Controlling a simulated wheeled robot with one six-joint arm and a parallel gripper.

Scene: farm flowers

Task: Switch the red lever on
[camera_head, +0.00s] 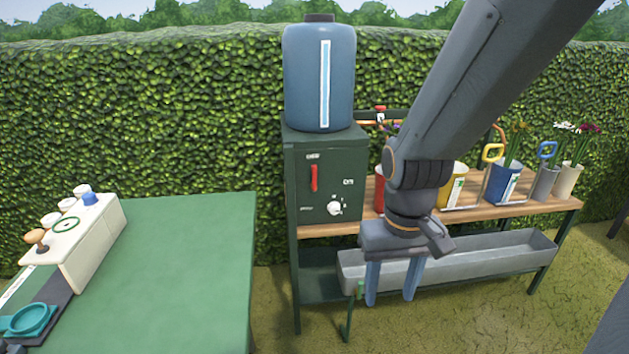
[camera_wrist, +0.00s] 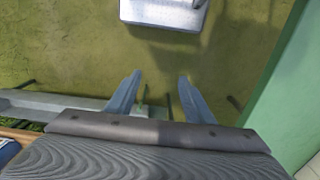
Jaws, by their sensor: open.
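The red lever (camera_head: 314,178) is on the front of a dark green control box (camera_head: 300,212), in the head view. My gripper (camera_head: 391,298) points down, to the right of and lower than the lever, in front of the bench. Its two blue fingers are apart with nothing between them. The wrist view also shows the open fingers (camera_wrist: 153,95) over the ground; the lever is not in that view.
A blue water tank (camera_head: 300,80) stands on the box. A wooden bench (camera_head: 540,205) holds several pots and flowers, with a grey trough (camera_head: 490,262) below. A green table (camera_head: 190,270) with a cream device (camera_head: 85,240) is at left. Open ground lies between.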

